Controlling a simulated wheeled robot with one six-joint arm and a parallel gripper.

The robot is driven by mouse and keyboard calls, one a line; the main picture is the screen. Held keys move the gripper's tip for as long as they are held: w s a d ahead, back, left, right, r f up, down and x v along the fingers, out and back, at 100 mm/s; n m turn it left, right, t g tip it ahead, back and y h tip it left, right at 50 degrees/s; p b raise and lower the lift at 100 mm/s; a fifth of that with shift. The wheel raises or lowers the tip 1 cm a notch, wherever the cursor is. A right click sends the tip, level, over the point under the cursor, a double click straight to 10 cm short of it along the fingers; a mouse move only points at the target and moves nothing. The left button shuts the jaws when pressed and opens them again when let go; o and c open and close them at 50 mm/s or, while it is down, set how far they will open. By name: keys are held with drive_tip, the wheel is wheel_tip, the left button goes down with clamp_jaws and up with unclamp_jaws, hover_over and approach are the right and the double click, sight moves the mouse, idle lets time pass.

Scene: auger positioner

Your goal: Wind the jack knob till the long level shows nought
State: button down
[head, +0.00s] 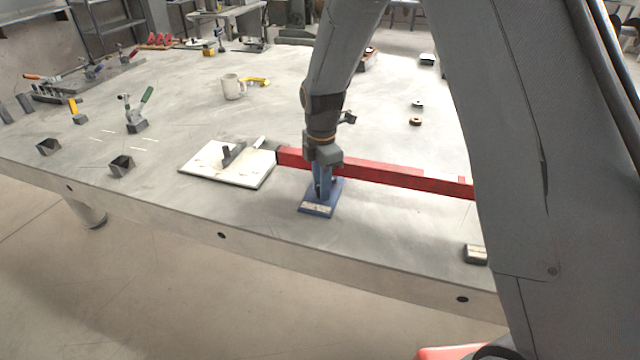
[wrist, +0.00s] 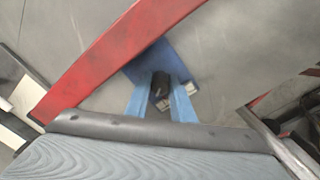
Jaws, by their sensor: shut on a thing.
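A long red bar (head: 400,177), the only thing here that looks like the long level, runs rightward from the white board until my arm hides it. It crosses the upper left of the wrist view (wrist: 105,60). No reading on it can be made out. The blue jack base (head: 318,209) sits on the table at the bar's near side, and shows in the wrist view (wrist: 165,58). My gripper (head: 321,190) points down over that base. In the wrist view its two blue fingers (wrist: 160,98) are shut on the dark jack knob (wrist: 160,84) between them.
A white board (head: 205,165) with small tools lies left of the bar. A mug (head: 233,87) and a green-handled clamp (head: 138,118) stand farther back and left. A small dark block (head: 475,254) lies near the front edge. Table between is mostly bare.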

drive_tip(key=m, duration=0.2)
drive_tip(key=m+p, duration=0.1)
drive_tip(key=m, duration=0.1)
drive_tip(key=shift+w+a+r+m, duration=0.15)
drive_tip(key=shift+w+m, duration=0.05)
drive_tip(key=shift+m, duration=0.1)
drive_tip(key=m, duration=0.5)
drive_tip(key=shift+m+p, duration=0.3)
drive_tip(key=shift+p, duration=0.05)
drive_tip(key=m, duration=0.5)
drive_tip(key=shift+w+p, duration=0.1)
drive_tip(key=shift+p, duration=0.3)
drive_tip(key=m, duration=0.5)
drive_tip(key=shift+p, duration=0.3)
drive_tip(key=m, duration=0.4)
drive_tip(key=m+p, duration=0.1)
drive_tip(key=m, duration=0.9)
drive_tip(key=m+p, duration=0.1)
drive_tip(key=m, duration=0.4)
drive_tip(key=shift+m, duration=0.3)
